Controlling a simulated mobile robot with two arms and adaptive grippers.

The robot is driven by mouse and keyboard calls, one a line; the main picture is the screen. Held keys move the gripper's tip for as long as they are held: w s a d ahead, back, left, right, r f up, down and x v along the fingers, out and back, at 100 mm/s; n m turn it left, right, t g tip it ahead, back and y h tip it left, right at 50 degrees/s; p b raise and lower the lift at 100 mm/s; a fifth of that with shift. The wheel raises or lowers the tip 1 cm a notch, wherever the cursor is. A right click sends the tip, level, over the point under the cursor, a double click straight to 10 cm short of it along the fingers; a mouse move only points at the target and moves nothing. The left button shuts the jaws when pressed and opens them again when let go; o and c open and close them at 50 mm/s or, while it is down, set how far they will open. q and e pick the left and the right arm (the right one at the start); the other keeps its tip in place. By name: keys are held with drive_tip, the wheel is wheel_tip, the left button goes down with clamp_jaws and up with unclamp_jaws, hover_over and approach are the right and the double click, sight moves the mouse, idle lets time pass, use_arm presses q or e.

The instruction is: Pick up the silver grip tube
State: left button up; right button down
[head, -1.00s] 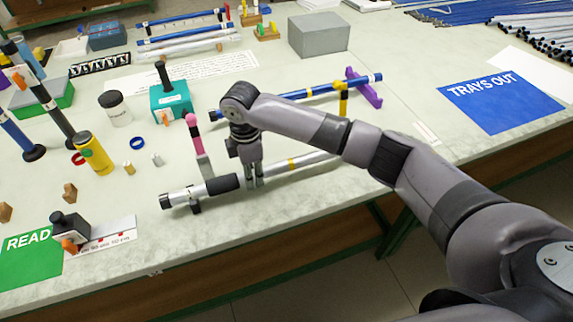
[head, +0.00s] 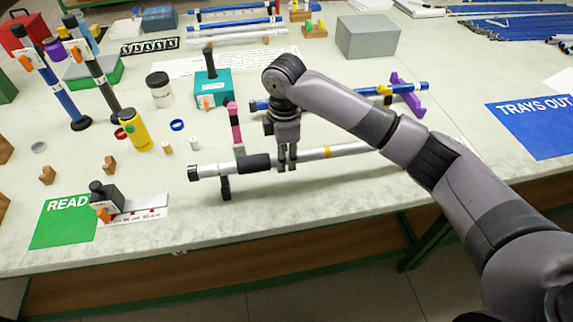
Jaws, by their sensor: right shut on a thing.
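My left gripper is not in view.
A pink post (head: 235,130) stands just behind the tube. A blue tube (head: 350,95) lies behind my arm, by a purple support (head: 409,95). A teal box (head: 212,88) and yellow bottle (head: 133,132) stand left. The table's front strip is mostly clear.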

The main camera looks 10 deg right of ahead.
wheel_tip(320, 180, up, 16)
drive_tip(key=shift+f, duration=0.25)
drive_tip(key=shift+f, duration=5.15)
drive_tip(key=shift+f+b, duration=0.4)
drive_tip(key=shift+f, duration=3.55)
drive_tip(key=shift+f, duration=0.95)
drive_tip(key=shift+r+p, duration=0.2)
drive_tip(key=shift+p, duration=0.15)
drive_tip(key=shift+r+p, duration=0.45)
drive_tip(key=shift+p, duration=0.35)
